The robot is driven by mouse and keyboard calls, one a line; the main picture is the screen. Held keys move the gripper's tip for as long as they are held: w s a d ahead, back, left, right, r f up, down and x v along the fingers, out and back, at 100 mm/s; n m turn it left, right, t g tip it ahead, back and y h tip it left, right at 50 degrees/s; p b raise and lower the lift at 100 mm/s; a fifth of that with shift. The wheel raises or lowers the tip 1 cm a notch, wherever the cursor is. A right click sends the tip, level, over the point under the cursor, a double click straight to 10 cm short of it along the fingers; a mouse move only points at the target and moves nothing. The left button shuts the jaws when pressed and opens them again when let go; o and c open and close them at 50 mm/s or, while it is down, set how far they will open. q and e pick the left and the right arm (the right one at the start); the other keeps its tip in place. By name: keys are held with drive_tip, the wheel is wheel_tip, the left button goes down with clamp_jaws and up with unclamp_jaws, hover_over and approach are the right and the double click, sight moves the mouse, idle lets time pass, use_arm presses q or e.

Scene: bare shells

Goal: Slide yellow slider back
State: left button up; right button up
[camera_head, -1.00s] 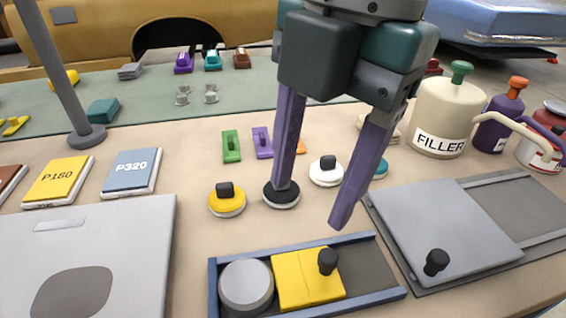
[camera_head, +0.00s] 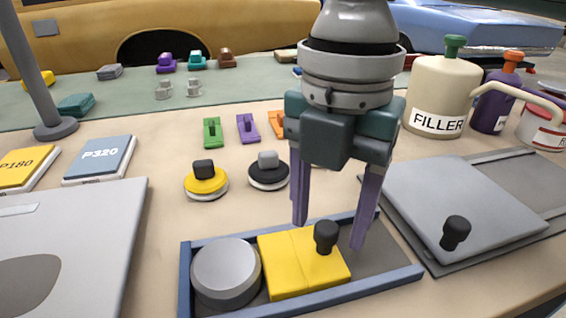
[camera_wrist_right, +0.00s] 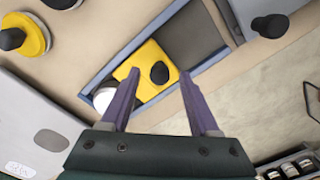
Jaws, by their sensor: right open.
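The yellow slider (camera_head: 290,268) with a black knob (camera_head: 326,236) sits in a blue-rimmed tray (camera_head: 215,312), right of a grey round disc (camera_head: 226,270). Bare dark tray floor shows to the slider's right. My right gripper (camera_head: 328,235) is open and empty, pointing down, with its two purple fingers to either side of the knob in the head view. In the right wrist view the slider (camera_wrist_right: 135,72) and its knob (camera_wrist_right: 159,72) lie between and beyond the open fingertips (camera_wrist_right: 160,82). I cannot tell the exact height of the fingertips over the tray. My left gripper is not in view.
A grey sliding plate with a black knob (camera_head: 455,232) lies right of the tray. A grey panel (camera_head: 85,245) lies to the left. Yellow (camera_head: 206,182) and black (camera_head: 268,172) knobbed discs stand behind the tray. The FILLER container (camera_head: 440,92) stands at the back right.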

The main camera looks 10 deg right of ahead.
drive_tip(key=shift+f, duration=0.25)
drive_tip(key=shift+c, duration=0.2)
clamp_jaws()
idle(0.9)
